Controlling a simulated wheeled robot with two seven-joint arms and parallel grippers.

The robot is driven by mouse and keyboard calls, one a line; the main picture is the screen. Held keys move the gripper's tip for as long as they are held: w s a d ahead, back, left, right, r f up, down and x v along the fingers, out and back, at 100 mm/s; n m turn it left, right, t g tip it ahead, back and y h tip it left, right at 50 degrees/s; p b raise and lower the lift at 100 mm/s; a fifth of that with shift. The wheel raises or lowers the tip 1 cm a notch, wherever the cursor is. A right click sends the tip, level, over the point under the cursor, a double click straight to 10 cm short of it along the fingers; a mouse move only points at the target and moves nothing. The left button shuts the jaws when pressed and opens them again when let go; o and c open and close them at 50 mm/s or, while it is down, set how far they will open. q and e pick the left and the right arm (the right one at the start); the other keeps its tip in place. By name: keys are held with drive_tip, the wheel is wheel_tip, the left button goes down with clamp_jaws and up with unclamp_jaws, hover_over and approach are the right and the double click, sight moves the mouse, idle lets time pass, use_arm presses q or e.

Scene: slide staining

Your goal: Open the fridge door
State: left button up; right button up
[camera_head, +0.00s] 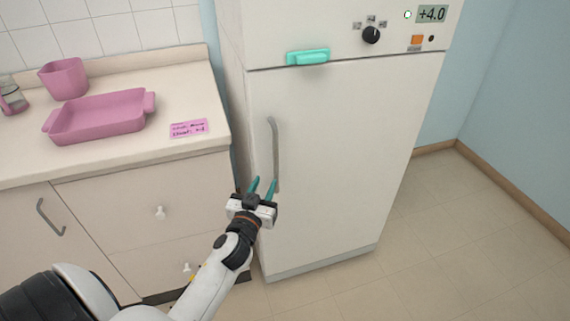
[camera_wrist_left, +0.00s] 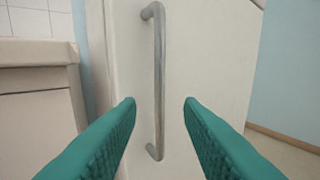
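The white fridge door (camera_head: 340,150) is shut below the control panel. Its grey vertical bar handle (camera_head: 274,145) is on the door's left side. My left gripper (camera_head: 262,184) is open, with teal fingers pointing at the lower part of the handle. In the left wrist view the handle (camera_wrist_left: 158,80) stands between the two open fingertips (camera_wrist_left: 159,102), with clear gaps on both sides. The fingers do not touch it. My right gripper is in neither view.
A counter (camera_head: 180,95) stands left of the fridge, with a pink tray (camera_head: 100,118), a pink container (camera_head: 64,79) and a pink note (camera_head: 189,128) on it. The floor (camera_head: 450,220) right of the fridge is clear.

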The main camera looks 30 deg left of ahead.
sight(275, 162)
use_arm(q)
drive_tip(key=x, duration=1.1)
drive_tip(key=shift+s, duration=0.1)
drive_tip(key=shift+c, duration=0.3)
drive_tip(key=shift+f, duration=0.1)
clamp_jaws()
